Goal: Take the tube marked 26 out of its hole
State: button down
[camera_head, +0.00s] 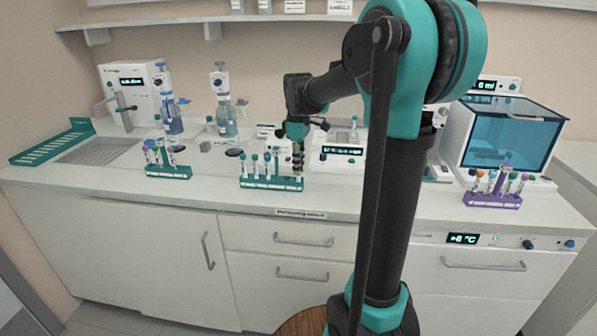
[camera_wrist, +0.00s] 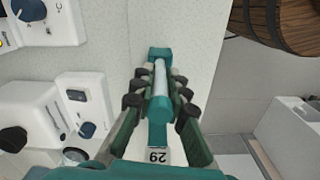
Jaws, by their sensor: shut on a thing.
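A teal rack (camera_head: 262,183) stands on the counter and holds several teal-capped tubes (camera_head: 267,164) left of my gripper. My gripper (camera_head: 298,160) points down over the rack's right end. In the wrist view my gripper (camera_wrist: 160,92) is shut on a pale tube (camera_wrist: 160,77) with a teal cap (camera_wrist: 160,109). The dark finger pads sit on both sides of it. A white label (camera_wrist: 158,157), turned upside down, seems to read 26. The teal rack end (camera_wrist: 160,53) shows beyond the tube. I cannot tell whether the tube's lower end is in its hole.
Another teal rack (camera_head: 168,172) with tubes stands to the left, and a purple rack (camera_head: 492,200) to the right. A white device (camera_head: 343,154) is just behind my gripper. Blue bottles (camera_head: 227,122) stand behind. The counter's front edge is clear.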

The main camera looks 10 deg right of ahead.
notch_tip(320, 180, up, 18)
dwell(0.3)
jog(key=shift+w+d+f, duration=0.1)
jog(key=shift+f, duration=0.05)
